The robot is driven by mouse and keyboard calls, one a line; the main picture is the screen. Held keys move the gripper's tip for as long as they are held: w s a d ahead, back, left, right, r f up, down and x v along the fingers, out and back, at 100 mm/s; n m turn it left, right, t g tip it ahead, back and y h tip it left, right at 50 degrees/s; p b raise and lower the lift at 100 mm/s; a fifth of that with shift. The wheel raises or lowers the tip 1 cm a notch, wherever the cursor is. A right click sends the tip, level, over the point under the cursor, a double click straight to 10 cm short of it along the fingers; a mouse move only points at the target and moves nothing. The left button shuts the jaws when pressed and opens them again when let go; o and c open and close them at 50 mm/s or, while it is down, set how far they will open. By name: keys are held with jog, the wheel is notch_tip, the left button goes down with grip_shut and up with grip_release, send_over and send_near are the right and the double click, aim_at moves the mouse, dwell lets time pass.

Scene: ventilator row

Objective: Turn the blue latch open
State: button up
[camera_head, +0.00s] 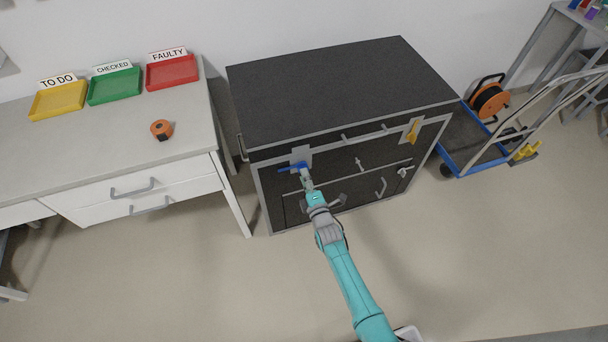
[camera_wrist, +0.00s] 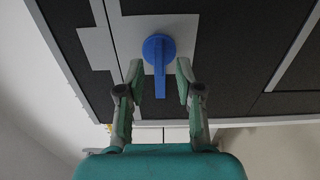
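The blue latch (camera_head: 293,168) is on the front of the dark cabinet (camera_head: 340,85), on a light grey plate near the upper left corner. In the wrist view the latch (camera_wrist: 158,48) has a round hub and a straight handle that points toward the bottom of the picture. My gripper (camera_head: 306,178) is at the cabinet front, close to the latch. In the wrist view my gripper (camera_wrist: 160,80) is open, with one finger on each side of the handle. Gaps show between the fingers and the handle, so I see no grip on it.
A yellow latch (camera_head: 412,130) is at the cabinet's upper right. Handles stick out from the cabinet front. A workbench (camera_head: 100,150) with trays and an orange tape measure (camera_head: 161,129) stands at left. A blue trolley (camera_head: 465,150) stands at right. The floor in front is clear.

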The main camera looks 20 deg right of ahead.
jog(key=s, duration=1)
jog(key=shift+s, duration=0.2)
jog(key=s+r+m+g, duration=0.15)
jog(key=s+m, duration=0.25)
jog(key=s, duration=0.8)
jog(key=s+r+m, duration=0.3)
jog(key=s+m, duration=0.1)
jog(key=s, duration=0.8)
jog(key=s+r+m+g, duration=0.1)
jog(key=s+r+m, duration=0.9)
jog(key=s+r, duration=0.7)
jog(key=shift+r+g, duration=0.35)
jog(key=shift+r, duration=0.5)
